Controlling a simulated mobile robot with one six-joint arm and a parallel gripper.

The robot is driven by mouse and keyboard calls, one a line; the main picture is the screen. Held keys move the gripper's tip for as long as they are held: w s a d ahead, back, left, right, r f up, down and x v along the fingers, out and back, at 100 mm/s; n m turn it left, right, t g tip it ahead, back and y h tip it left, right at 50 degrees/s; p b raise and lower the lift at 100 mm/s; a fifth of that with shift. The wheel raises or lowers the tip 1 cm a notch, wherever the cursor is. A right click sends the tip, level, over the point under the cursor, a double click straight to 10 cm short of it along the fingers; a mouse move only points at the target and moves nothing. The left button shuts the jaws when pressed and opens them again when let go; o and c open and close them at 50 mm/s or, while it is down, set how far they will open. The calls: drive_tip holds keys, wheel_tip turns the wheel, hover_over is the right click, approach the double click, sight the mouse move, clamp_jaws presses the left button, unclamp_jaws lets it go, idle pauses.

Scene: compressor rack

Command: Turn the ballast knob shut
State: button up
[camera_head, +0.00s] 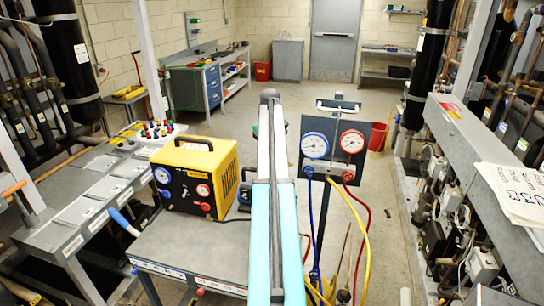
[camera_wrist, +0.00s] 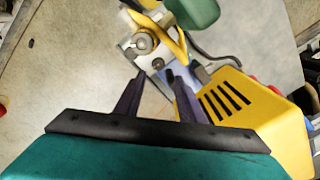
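In the wrist view, a small machine with a silvery metal block (camera_wrist: 155,55), a round metal cap (camera_wrist: 144,42), a yellow handle (camera_wrist: 172,35) and a green body (camera_wrist: 196,12) lies beyond my fingertips. I cannot tell for sure which part is the ballast knob. My gripper (camera_wrist: 153,76) is open and empty, its two dark fingers apart and pointing toward the metal block. Whether they touch it is unclear. In the head view, my arm runs up the middle and hides most of this machine.
A yellow box with gauges (camera_head: 195,175) stands on the grey cart (camera_head: 185,245) left of my arm; its slotted side (camera_wrist: 230,100) is close in the wrist view. A gauge panel (camera_head: 334,145) with blue, red and yellow hoses stands to the right.

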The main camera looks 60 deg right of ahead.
drive_tip(key=shift+d+f, duration=0.1)
drive_tip(key=shift+f, duration=0.1)
drive_tip(key=shift+f+b, duration=2.65)
drive_tip(key=shift+f, duration=1.8)
drive_tip(key=n, duration=0.2)
drive_tip(key=shift+s+n+b, duration=0.1)
drive_tip(key=shift+n+b, duration=0.3)
drive_tip(key=shift+r+n, duration=0.2)
drive_tip(key=shift+n, duration=0.5)
drive_tip(key=shift+f+n+p, duration=0.1)
drive_tip(key=shift+n+p, duration=0.95)
drive_tip(key=shift+n, duration=1.55)
drive_tip(key=shift+s, duration=0.2)
